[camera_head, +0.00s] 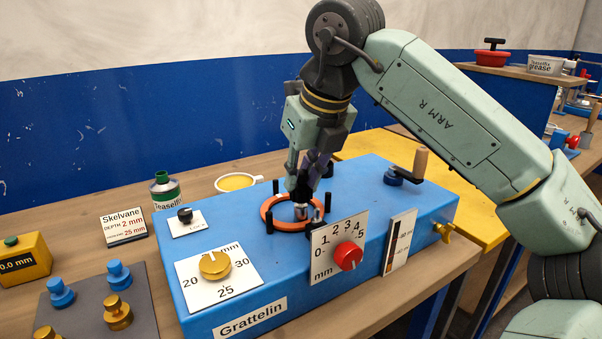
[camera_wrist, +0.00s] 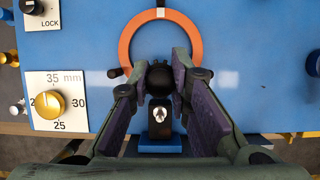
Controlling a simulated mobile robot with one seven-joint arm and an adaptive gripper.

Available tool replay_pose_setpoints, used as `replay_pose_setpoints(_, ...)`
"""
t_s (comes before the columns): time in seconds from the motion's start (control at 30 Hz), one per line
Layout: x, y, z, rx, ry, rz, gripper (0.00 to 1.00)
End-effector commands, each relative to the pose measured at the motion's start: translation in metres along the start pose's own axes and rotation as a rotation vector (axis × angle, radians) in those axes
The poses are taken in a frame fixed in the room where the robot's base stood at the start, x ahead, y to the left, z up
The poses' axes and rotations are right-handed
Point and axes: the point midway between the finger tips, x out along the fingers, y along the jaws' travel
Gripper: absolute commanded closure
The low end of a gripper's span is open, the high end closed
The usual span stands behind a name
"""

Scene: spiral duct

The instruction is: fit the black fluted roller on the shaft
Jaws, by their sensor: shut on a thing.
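My gripper (camera_wrist: 161,80) is shut on the black fluted roller (camera_wrist: 160,75), held between the purple-padded fingers. In the head view my gripper (camera_head: 302,190) points down over the orange ring (camera_head: 268,217) on the blue machine. A short silver metal piece (camera_head: 301,212), likely the shaft, stands inside the ring just below the fingertips. In the wrist view the roller hides what lies beneath it, so I cannot tell whether it touches the shaft. A black block with a silver tip (camera_wrist: 158,115) lies just nearer than the roller.
Black posts (camera_head: 269,226) stand around the ring. The blue machine (camera_head: 400,190) carries a yellow knob (camera_head: 214,265), a red knob (camera_head: 348,256) and a crank (camera_head: 420,165). A grey mat (camera_head: 140,318) with blue and brass pieces lies left.

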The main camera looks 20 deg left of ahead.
Motion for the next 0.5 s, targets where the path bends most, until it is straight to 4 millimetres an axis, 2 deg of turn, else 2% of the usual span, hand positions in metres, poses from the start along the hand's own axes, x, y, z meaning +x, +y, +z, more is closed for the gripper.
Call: replay_pose_setpoints(0.5, 0.0033, 0.0000, -0.0016, 0.000, 0.000, 0.000, 1.00)
